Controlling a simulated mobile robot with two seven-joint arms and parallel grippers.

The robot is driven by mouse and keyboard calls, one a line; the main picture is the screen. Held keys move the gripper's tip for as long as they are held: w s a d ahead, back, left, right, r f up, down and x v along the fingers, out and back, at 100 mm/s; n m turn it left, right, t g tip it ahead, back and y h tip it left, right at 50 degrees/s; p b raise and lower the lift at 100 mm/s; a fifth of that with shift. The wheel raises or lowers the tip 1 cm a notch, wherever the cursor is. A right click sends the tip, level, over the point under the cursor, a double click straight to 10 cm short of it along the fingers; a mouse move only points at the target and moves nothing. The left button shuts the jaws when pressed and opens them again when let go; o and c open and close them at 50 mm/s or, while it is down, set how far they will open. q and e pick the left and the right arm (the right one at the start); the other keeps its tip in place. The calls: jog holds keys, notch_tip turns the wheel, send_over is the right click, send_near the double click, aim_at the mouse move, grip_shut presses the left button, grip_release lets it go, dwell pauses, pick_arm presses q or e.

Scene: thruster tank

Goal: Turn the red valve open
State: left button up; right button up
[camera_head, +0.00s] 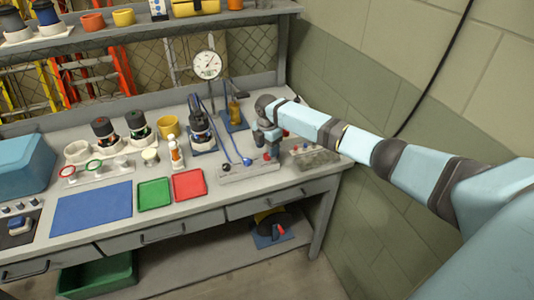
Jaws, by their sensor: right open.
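My right arm reaches in from the right across the bench. My right gripper (270,146) is open and points down over the back right of the bench, just above a long grey block (248,172). Small red parts (267,157) show on this block, close to the fingertips; whether the gripper touches them I cannot tell. A red ring-shaped handwheel (69,171) stands at the left on a white base, beside a green one (95,165). Which red part is the valve is not clear from this view. My left gripper is not in view.
A dial gauge (207,65) stands behind. A black-and-white thruster (201,130) with blue cables is left of my gripper. Red (189,185) and green (154,194) trays and a blue mat (92,210) lie in front.

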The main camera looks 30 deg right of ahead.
aim_at(267, 155)
notch_tip(267, 155, up, 11)
jog(key=shift+f+b, duration=0.2)
jog(key=shift+b, duration=0.15)
dwell(0.3)
jog(key=s+a+f+m+t+y, duration=0.1)
jog(key=s+a+f+m, duration=0.2)
jog(key=s+a+f, duration=0.55)
jog(key=s+a+f+m, duration=0.2)
jog(key=s+a+f, duration=0.4)
jog(key=s+a, duration=0.55)
jog(key=s+d+r+m+t, duration=0.1)
jog(key=s+r+m, duration=0.35)
jog(key=s, duration=0.75)
jog(key=s+d+r+m+t, duration=0.1)
jog(key=s+d+m+t, duration=0.1)
jog(key=s+m, duration=0.8)
jog(key=w+a+f+n+t+y+p, duration=0.2)
jog(key=w+a+f+t+p, duration=0.2)
jog(key=a+f+t, duration=0.2)
notch_tip(267, 155, down, 2)
jog(key=shift+a+f+t+p, duration=0.2)
jog(key=shift+a+t+p, duration=0.15)
jog(key=shift+t, duration=0.15)
